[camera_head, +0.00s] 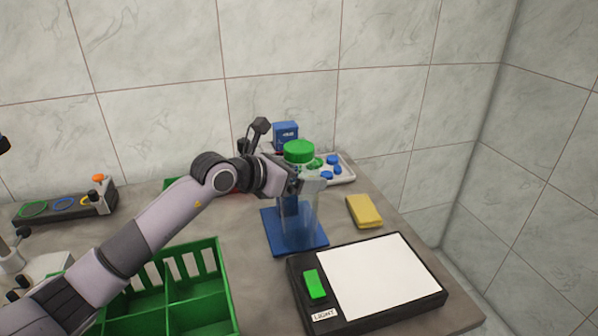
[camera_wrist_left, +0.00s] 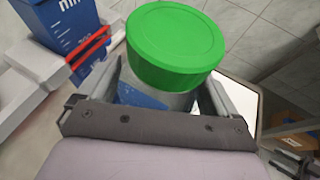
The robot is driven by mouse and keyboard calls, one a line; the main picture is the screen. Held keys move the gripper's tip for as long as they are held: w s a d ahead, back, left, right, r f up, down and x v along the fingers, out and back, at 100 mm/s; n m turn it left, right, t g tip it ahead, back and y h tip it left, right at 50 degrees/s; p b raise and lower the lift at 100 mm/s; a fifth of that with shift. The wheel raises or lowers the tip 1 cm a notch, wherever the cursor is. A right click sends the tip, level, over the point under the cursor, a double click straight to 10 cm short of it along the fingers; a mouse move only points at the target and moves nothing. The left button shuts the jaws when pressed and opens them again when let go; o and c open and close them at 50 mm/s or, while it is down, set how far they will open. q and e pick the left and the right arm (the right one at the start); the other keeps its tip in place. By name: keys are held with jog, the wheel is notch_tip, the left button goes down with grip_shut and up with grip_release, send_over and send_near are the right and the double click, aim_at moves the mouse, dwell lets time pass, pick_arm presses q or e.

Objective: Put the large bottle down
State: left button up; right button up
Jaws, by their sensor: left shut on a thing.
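The large bottle (camera_head: 302,205) is clear with a green cap (camera_head: 299,151). It stands upright over the blue mat (camera_head: 272,232) in the head view; I cannot tell whether its base touches the mat. My left gripper (camera_head: 303,184) is shut on the bottle, below the cap. In the left wrist view the green cap (camera_wrist_left: 177,45) is just beyond the fingers of my left gripper (camera_wrist_left: 160,92), which lie on both sides of the bottle. My right gripper is not in view.
A light panel (camera_head: 375,275) with a green switch lies in front on the right. A yellow sponge (camera_head: 364,211) lies right of the mat. A white tray (camera_head: 347,171) with blue and green caps is behind. A green crate (camera_head: 222,291) stands front left.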

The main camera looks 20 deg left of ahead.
pick_arm(q)
jog(key=o, duration=1.7)
jog(key=shift+r, duration=0.1)
jog(key=shift+s+a+r+p, duration=0.1)
jog(key=shift+s+r+p, duration=0.05)
jog(key=shift+p, duration=0.2)
jog(key=p+v, duration=0.2)
jog(key=v, duration=0.9)
jog(key=shift+s+a+r+p, duration=0.1)
jog(key=shift+s+p, duration=0.2)
